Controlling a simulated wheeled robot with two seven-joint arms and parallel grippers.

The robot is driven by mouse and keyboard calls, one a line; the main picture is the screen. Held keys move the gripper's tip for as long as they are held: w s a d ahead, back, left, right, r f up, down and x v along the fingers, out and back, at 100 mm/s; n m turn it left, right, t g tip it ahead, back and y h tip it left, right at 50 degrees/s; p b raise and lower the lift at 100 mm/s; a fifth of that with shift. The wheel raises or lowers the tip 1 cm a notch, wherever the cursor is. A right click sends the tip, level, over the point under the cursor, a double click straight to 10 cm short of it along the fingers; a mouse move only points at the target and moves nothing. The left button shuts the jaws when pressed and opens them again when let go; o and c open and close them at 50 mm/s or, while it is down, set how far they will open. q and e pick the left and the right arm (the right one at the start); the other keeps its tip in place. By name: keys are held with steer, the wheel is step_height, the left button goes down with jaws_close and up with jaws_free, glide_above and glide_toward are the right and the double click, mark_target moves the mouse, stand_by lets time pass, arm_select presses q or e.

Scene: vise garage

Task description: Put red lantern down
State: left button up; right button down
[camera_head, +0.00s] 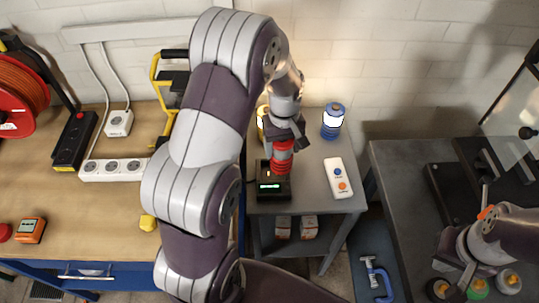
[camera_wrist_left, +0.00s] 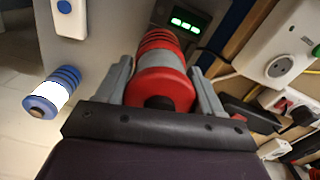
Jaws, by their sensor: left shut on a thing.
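The red lantern (camera_head: 282,158) is upright between the fingers of my left gripper (camera_head: 285,134), over the small grey table. In the left wrist view my left gripper (camera_wrist_left: 166,85) is shut on the red lantern (camera_wrist_left: 163,78), with a finger on each side. A black box with a green display (camera_head: 271,187) is on the table just below and in front of the lantern; it also shows in the left wrist view (camera_wrist_left: 188,22). I cannot tell whether the lantern's base touches it. My right gripper (camera_head: 470,258) is at the lower right, and its finger opening is unclear.
A lit blue lantern (camera_head: 332,121) and a white panel with two buttons (camera_head: 339,178) are on the small table (camera_head: 308,163). A yellow lantern (camera_head: 262,123) is partly hidden behind my left arm. A wooden workbench (camera_head: 105,213) is left, a dark bench (camera_head: 400,170) right.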

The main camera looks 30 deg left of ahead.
mark_target(273, 156)
arm_select(q)
steer(key=a, duration=0.1)
steer(key=a+f, duration=0.1)
steer(key=shift+w+a+f, duration=0.1)
steer(key=shift+a+f, duration=0.15)
steer(key=shift+a, duration=0.1)
step_height(273, 156, down, 4)
steer(key=shift+r+p, duration=0.1)
steer(key=shift+p, duration=0.3)
steer(key=shift+f, duration=0.2)
steer(key=shift+f, duration=0.2)
steer(key=o, duration=1.2)
steer(key=shift+f, duration=0.1)
steer(key=shift+o, duration=0.2)
